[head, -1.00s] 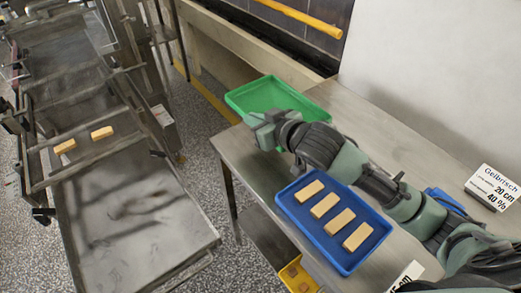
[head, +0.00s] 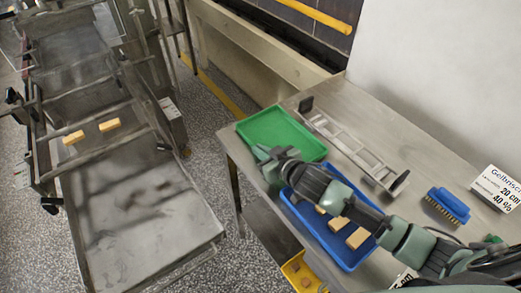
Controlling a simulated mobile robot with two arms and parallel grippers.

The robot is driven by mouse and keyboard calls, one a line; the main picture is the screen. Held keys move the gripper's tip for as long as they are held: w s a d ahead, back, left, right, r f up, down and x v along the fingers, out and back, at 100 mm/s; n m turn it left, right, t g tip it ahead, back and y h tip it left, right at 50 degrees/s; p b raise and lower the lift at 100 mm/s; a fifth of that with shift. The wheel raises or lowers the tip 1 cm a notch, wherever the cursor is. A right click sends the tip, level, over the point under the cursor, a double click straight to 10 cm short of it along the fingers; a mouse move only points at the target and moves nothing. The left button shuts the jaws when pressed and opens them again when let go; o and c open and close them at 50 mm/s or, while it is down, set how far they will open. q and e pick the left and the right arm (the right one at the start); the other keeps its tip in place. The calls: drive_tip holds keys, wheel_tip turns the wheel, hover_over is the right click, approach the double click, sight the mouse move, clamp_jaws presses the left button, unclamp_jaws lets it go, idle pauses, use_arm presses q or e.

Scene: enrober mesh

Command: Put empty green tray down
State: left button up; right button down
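The empty green tray (head: 284,133) is at the far left end of the metal table (head: 240,150), and looks to lie flat on its top. My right gripper (head: 263,158) is at the tray's near left edge, with my arm reaching in from the lower right. Whether its fingers are still closed on the rim cannot be made out. My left gripper is not in view.
A blue tray (head: 346,262) with several light bars lies nearer, partly under my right arm. Behind are a metal ladder-like frame (head: 345,142), a blue brush (head: 447,205) and a sign (head: 497,187). A conveyor machine (head: 140,235) with two bars stands left across a floor gap.

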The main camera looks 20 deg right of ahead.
drive_tip(key=c, duration=2)
unclamp_jaws()
drive_tip(key=shift+f, duration=0.1)
drive_tip(key=o, duration=0.4)
